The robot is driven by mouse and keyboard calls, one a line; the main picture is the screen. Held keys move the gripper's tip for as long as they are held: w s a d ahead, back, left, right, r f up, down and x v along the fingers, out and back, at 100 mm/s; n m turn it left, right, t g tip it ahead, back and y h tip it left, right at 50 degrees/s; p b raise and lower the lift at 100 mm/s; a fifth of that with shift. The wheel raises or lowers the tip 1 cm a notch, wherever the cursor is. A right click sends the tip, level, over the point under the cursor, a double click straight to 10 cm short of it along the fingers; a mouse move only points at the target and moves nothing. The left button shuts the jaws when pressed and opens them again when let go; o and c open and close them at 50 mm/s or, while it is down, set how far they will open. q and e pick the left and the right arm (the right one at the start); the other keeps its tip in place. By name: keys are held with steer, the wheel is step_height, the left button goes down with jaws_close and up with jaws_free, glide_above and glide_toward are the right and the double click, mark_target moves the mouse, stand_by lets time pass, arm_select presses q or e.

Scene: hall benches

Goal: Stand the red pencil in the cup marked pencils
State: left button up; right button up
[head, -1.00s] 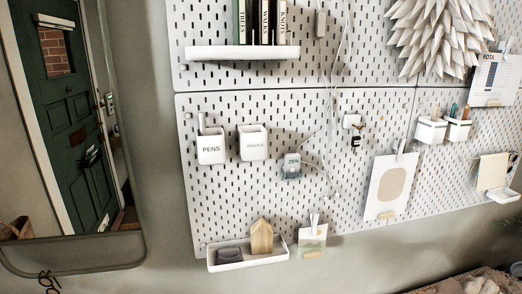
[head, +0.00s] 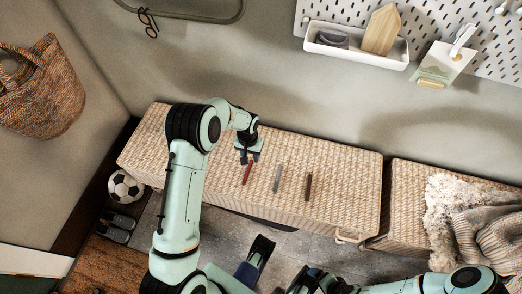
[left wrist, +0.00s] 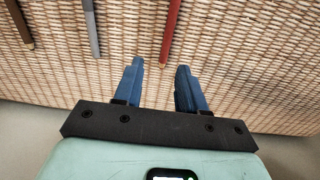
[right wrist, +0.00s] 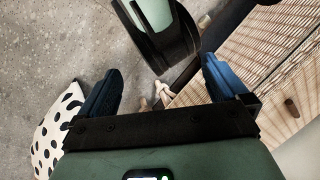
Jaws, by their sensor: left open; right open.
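The red pencil (head: 247,174) lies on the woven bench top (head: 340,168), left of a grey and a brown one. My left gripper (head: 248,158) is open above its far end. In the left wrist view, the end of the red pencil (left wrist: 170,32) shows between the two blue fingertips (left wrist: 160,66); nothing is gripped, and the height gap is unclear. My right gripper (right wrist: 161,68) is open and empty, with grey floor and part of a woven bench behind it. The cup marked pencils is outside the current views; earlier it hung on the pegboard, right of the PENS cup.
A grey pencil (head: 277,179) and a brown one (head: 308,186) lie close to the right. A white tray (head: 350,50) juts from the pegboard above. A football (head: 125,186) is at the left. The bench's right part is clear.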

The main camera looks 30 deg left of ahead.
arm_select(q)
steer(key=shift+w+a+f+b, duration=0.45)
steer(key=shift+w+a+b, duration=0.2)
steer(key=shift+w+b, duration=0.2)
steer(key=b, duration=0.3)
glide_above(251, 162)
step_height(251, 162, down, 5)
steer(key=shift+r, duration=0.1)
steer(key=shift+f+b, duration=0.3)
steer(key=shift+f, duration=0.45)
steer(key=shift+f+b, duration=0.3)
steer(key=shift+f, duration=0.5)
arm_select(e)
steer(key=w+d+f+t+h, duration=0.1)
steer(key=w+d+f+t, duration=0.1)
steer(key=w+d+f, duration=0.2)
step_height(251, 162, down, 4)
steer(key=shift+w+d+f+m, duration=0.15)
steer(key=shift+w+m, duration=0.25)
steer(key=shift+w, duration=0.65)
